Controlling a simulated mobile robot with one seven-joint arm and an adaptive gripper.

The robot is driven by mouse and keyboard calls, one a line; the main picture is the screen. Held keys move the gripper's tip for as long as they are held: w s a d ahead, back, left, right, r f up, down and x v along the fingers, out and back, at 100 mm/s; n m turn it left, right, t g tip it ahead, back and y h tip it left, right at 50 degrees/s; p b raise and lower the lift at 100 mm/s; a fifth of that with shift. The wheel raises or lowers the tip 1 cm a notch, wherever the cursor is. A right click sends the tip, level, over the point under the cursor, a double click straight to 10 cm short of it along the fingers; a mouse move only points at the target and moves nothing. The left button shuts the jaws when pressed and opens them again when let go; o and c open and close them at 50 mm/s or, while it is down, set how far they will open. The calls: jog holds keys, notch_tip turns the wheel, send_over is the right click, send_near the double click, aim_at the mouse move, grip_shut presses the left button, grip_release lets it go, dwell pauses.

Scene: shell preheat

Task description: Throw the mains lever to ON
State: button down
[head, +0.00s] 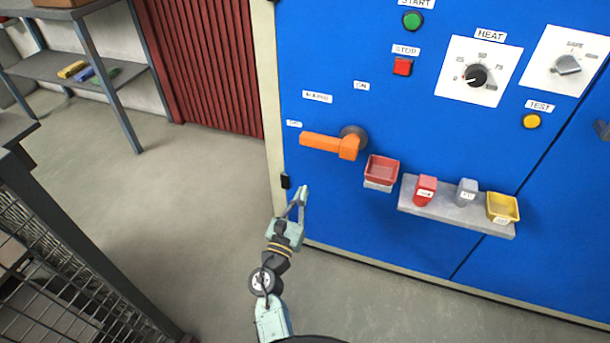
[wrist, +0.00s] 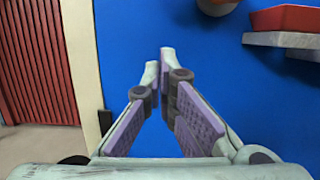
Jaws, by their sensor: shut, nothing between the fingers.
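The orange mains lever (head: 325,143) is on the blue cabinet, turning on a dark round hub (head: 354,137). Its handle points left, towards a small label at the left edge that seems to read OFF. The ON label (head: 361,86) is above the hub. In the wrist view only a bit of the hub and lever (wrist: 218,5) shows at the top edge; the handle is out of view. My gripper (head: 304,190) is below the lever, apart from it, in front of the cabinet. In the wrist view its fingertips (wrist: 159,58) are together with nothing between them.
A red tray (head: 382,168) sticks out just right of the lever. A grey shelf (head: 455,213) with a red block, a grey block and a yellow tray (head: 502,207) is further right. A wire cage (head: 75,265) stands at the left. Floor between is clear.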

aim_at(329, 144)
jog(key=w+d+r+p, duration=0.2)
jog(key=w+r+p, duration=0.2)
jog(key=w+r, duration=0.2)
jog(key=x, duration=0.2)
jog(key=shift+w, duration=0.35)
jog(key=shift+a+r+m, duration=0.15)
jog(key=shift+r+m, duration=0.05)
jog(key=shift+m, duration=0.3)
